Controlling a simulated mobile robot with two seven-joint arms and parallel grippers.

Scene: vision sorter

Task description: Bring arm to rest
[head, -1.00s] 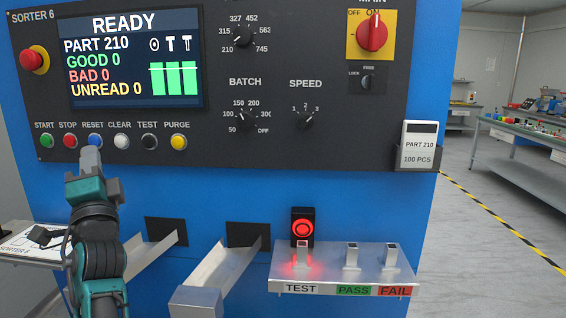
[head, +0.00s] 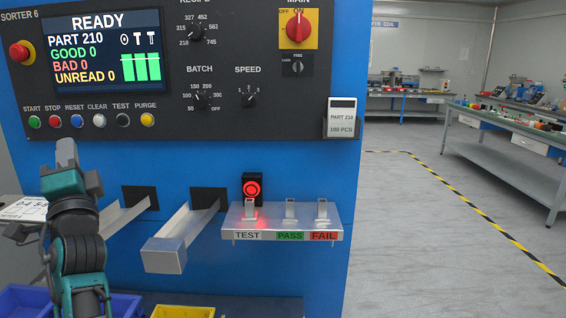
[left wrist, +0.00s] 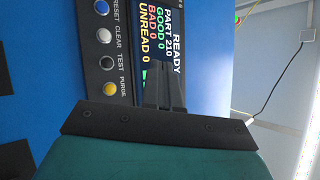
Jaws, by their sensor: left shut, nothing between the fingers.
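My left gripper (head: 66,152) is shut and empty. In the head view it points up in front of the blue sorter's lower left, just below the button row, apart from the buttons. The blue RESET button (head: 77,121) is uncovered above it. In the left wrist view the closed fingers (left wrist: 163,88) stand out before the dark panel and the screen (left wrist: 165,40). The screen (head: 106,50) reads READY, PART 210, with GOOD, BAD and UNREAD at 0. My right gripper is in neither view.
Metal chutes (head: 181,238) and a shelf marked TEST, PASS and FAIL (head: 287,222) jut from the machine, with a red lamp (head: 252,189) lit. A blue bin (head: 22,299) and a yellow bin (head: 183,312) stand below. Open floor (head: 420,240) lies right, before a workbench (head: 510,150).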

